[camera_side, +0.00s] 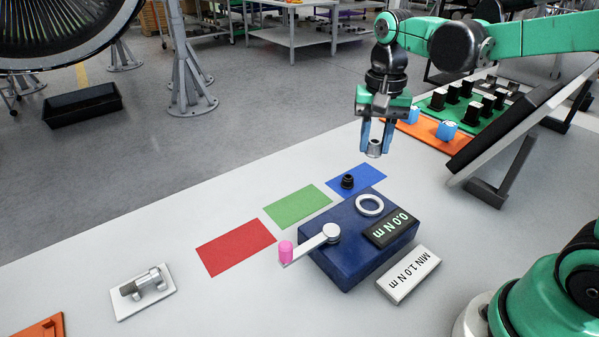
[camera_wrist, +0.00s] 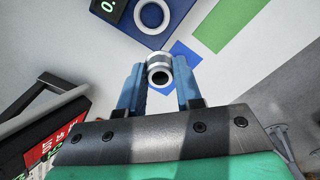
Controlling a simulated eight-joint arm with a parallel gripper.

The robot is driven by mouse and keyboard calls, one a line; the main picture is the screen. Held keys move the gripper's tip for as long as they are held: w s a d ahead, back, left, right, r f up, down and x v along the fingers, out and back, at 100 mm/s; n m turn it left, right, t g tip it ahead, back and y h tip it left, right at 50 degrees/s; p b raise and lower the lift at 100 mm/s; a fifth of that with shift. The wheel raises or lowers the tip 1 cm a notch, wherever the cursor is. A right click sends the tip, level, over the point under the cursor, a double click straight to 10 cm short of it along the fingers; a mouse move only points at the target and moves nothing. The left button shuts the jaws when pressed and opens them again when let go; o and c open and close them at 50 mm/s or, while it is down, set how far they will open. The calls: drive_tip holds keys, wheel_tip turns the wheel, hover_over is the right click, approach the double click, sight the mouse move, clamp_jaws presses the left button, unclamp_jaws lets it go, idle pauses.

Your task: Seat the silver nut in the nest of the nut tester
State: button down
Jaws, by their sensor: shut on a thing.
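My gripper (camera_side: 375,147) is shut on the silver nut (camera_side: 374,149) and holds it in the air, above and behind the nut tester. The nut, a short ring with a dark bore, also shows between the blue fingers in the wrist view (camera_wrist: 159,72). The nut tester (camera_side: 345,262) is a dark blue box on the table. Its nest appears to be the white ring (camera_side: 369,205) on top, apart from the nut. The tester has a crank arm with a pink knob (camera_side: 286,251) and a display (camera_side: 391,228) reading 0.0 N m.
A black nut (camera_side: 347,181) sits on the blue mat (camera_side: 366,176). Green (camera_side: 298,206) and red (camera_side: 236,246) mats lie left of it. A sign (camera_side: 409,275) reads MIN 1.0 N m. A tilted dark panel (camera_side: 505,128) stands right of my gripper. A metal fitting (camera_side: 147,286) lies at front left.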

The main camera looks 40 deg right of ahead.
sight(369, 206)
drive_tip(key=shift+s+a+f, duration=0.25)
drive_tip(key=shift+s+f, duration=0.15)
drive_tip(key=shift+f, duration=0.85)
drive_tip(key=shift+s+a+f, duration=0.25)
drive_tip(key=shift+s+f, duration=0.15)
drive_tip(key=shift+f, duration=0.8)
drive_tip(key=shift+s+a+f, duration=0.25)
drive_tip(key=shift+s+f, duration=0.15)
drive_tip(key=shift+f, duration=0.85)
drive_tip(key=shift+f, duration=0.8)
drive_tip(key=shift+c, duration=0.5)
unclamp_jaws()
wheel_tip(369, 206, up, 7)
